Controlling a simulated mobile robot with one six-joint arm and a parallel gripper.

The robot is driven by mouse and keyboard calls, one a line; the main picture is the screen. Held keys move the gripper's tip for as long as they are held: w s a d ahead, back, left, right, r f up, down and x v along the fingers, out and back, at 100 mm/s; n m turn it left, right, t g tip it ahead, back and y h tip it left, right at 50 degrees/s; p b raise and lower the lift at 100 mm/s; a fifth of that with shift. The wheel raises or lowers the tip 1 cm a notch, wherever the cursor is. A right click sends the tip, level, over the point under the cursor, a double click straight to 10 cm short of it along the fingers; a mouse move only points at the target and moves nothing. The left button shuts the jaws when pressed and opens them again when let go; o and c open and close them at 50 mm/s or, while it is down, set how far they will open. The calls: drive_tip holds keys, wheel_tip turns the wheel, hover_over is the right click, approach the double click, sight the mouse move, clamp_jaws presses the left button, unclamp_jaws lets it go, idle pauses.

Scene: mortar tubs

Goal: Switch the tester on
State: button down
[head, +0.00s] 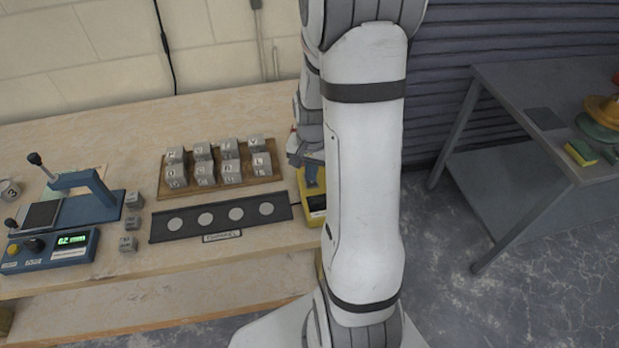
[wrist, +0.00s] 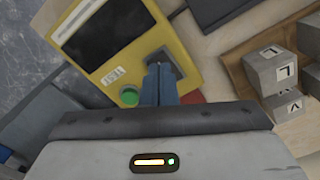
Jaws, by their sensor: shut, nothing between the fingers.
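A yellow device with a dark, blank screen, which looks like the tester, lies under my gripper in the wrist view (wrist: 185,35). It has a green round button (wrist: 129,95) and white labels. In the head view the yellow device (head: 317,214) is partly hidden behind my arm at the bench's right end. My gripper (wrist: 160,70) is shut and empty. Its blue fingertips are over the yellow device, right of the green button, at a small dark part that they partly cover. I cannot tell whether they touch it. My gripper also shows in the head view (head: 312,183).
A wooden tray (head: 276,177) of lettered grey cubes and a dark strip with several pale discs (head: 165,236) lie left of the yellow device. A blue press unit with a lit green display (head: 73,239) stands at the far left. A grey table (head: 500,85) stands right.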

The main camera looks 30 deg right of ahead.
sight(310, 183)
drive_tip(key=shift+f+b, duration=0.6)
drive_tip(key=shift+f, duration=0.15)
idle(0.3)
drive_tip(key=shift+r+p, duration=2.45)
drive_tip(key=shift+r, duration=1)
drive_tip(key=shift+r, duration=0.1)
drive_tip(key=s+a+r+n+t+b, duration=0.1)
drive_tip(key=s+a+r+n+t, duration=0.2)
drive_tip(key=s+a+r+n, duration=0.6)
drive_tip(key=s+a+r, duration=0.3)
drive_tip(key=s+r, duration=0.1)
drive_tip(key=r, duration=0.3)
drive_tip(key=shift+a+r, duration=0.25)
drive_tip(key=shift+r, duration=0.1)
